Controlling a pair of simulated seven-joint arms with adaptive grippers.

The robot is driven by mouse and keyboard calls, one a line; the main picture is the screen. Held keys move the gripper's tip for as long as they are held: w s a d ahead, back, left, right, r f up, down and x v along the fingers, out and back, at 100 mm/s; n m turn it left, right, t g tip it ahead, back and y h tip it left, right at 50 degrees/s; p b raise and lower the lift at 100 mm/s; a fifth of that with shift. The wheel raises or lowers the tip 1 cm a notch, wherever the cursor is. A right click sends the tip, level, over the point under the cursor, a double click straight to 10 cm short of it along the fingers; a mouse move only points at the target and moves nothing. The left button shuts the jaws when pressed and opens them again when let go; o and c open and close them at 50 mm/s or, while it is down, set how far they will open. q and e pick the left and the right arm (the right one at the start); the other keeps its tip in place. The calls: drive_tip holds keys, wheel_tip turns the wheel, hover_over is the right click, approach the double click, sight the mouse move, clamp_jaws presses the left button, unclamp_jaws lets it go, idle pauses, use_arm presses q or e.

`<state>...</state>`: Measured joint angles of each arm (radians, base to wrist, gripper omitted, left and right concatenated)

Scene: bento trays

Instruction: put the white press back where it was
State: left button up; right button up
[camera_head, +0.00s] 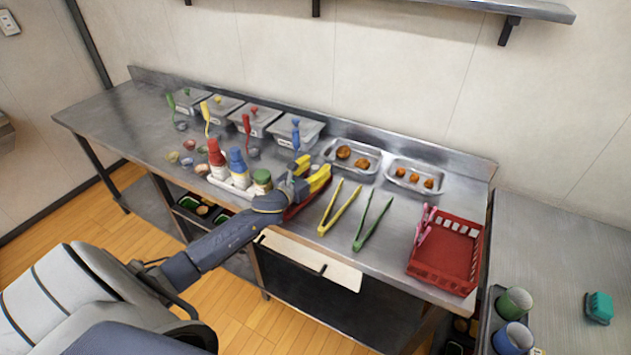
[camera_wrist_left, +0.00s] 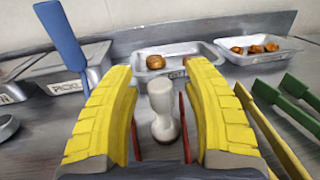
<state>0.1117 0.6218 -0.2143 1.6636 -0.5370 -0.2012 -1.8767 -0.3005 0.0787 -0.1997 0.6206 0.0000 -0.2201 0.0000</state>
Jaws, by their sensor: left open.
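The white press (camera_wrist_left: 162,103) shows in the left wrist view as a pale, rounded, knobbed piece standing upright between my two yellow fingers. My left gripper (camera_wrist_left: 165,100) is open around it, with a visible gap on each side. In the head view my left gripper (camera_head: 312,171) is low over the counter, and the press is mostly hidden there. Red edges (camera_wrist_left: 185,128) flank the press, part of a red tray (camera_head: 293,212) mostly covered by the gripper. I cannot tell exactly what the press base rests on. My right gripper does not show.
Metal trays of fried food (camera_head: 330,150) (camera_head: 398,164) stand behind. Yellow tongs (camera_head: 327,222) and green tongs (camera_head: 358,243) lie to the right, before a red basket (camera_head: 463,277). Sauce bottles (camera_head: 216,153) and lidded tubs (camera_head: 305,124) are to the left. A blue-handled utensil (camera_wrist_left: 62,38) rises close to the left finger.

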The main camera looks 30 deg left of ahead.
use_arm(q)
drive_tip(key=shift+c, duration=0.3)
clamp_jaws()
idle(0.3)
